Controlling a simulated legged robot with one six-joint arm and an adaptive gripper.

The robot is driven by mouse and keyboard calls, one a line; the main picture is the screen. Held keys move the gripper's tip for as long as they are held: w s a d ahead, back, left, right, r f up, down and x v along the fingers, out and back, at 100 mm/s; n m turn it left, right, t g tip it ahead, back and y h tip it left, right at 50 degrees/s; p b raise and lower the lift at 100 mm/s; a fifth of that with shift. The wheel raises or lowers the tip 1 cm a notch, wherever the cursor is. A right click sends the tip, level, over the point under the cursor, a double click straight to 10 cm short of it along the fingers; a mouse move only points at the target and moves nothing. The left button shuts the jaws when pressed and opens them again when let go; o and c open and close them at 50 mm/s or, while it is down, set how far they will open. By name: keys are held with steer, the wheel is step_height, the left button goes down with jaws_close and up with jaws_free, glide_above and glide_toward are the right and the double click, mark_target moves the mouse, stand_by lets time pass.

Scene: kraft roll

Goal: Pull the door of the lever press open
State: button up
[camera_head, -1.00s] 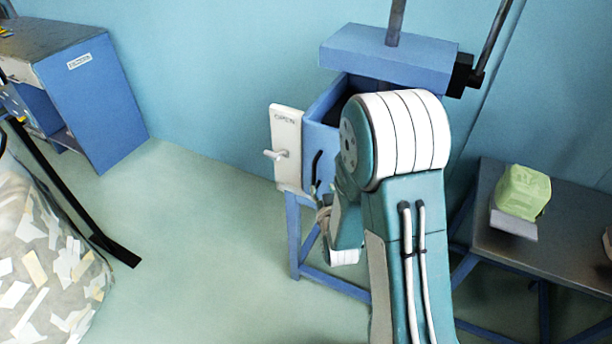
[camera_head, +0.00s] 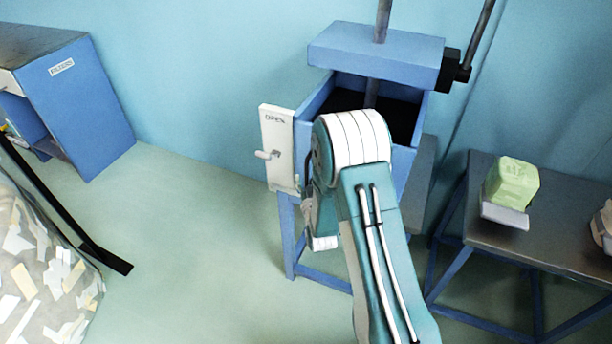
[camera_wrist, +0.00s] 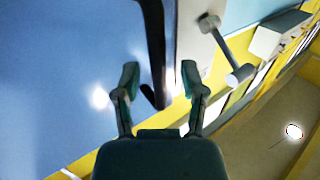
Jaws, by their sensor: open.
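The lever press (camera_head: 375,55) stands against the wall, a blue box on a frame, its open top showing a dark inside. A white plate marked OPEN (camera_head: 277,125) with a white T-shaped latch handle (camera_head: 268,155) is at its left edge. In the wrist view, a black bar handle (camera_wrist: 154,45) stands out from the blue panel (camera_wrist: 60,75), and the latch handle (camera_wrist: 231,58) is to its right. My gripper (camera_wrist: 160,70) is open, with the black handle's lower end showing between its fingers; contact is unclear. My arm hides most of the front in the head view.
A dark table (camera_head: 545,225) with a green block (camera_head: 513,183) stands at the right. A blue cabinet (camera_head: 85,105) is at the far left, and a clear bag of paper scraps (camera_head: 40,265) is at the lower left.

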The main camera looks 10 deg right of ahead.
steer(key=shift+w, duration=0.7)
jaws_close()
